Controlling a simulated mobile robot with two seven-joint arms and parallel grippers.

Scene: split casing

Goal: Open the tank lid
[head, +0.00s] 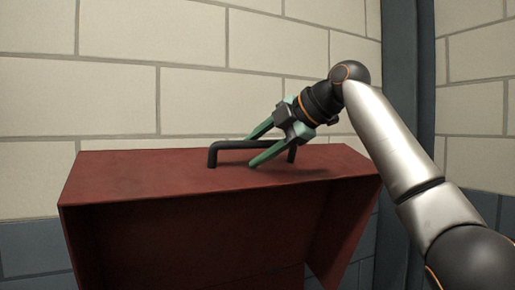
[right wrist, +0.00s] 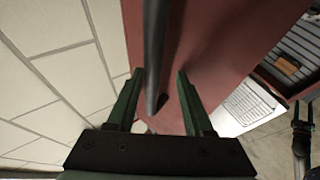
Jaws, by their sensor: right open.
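The red tank lid (head: 225,170) fills the lower middle of the head view, its flat top facing up. A black bar handle (head: 232,145) stands on it. My right gripper (head: 250,152) is open, its two green fingers reaching left at the handle, one on the far side and one on the near side. In the right wrist view the handle (right wrist: 155,50) runs between the open fingers (right wrist: 160,72), with a gap visible to the right finger. Whether either finger touches it cannot be told. My left gripper is not seen in the head view.
A pale block wall (head: 120,60) stands close behind the lid, and a dark blue-grey column (head: 400,60) stands at the right. The right wrist view shows a white gridded panel (right wrist: 250,106) and a dark slatted area with an orange item (right wrist: 287,64). Open space lies above the lid.

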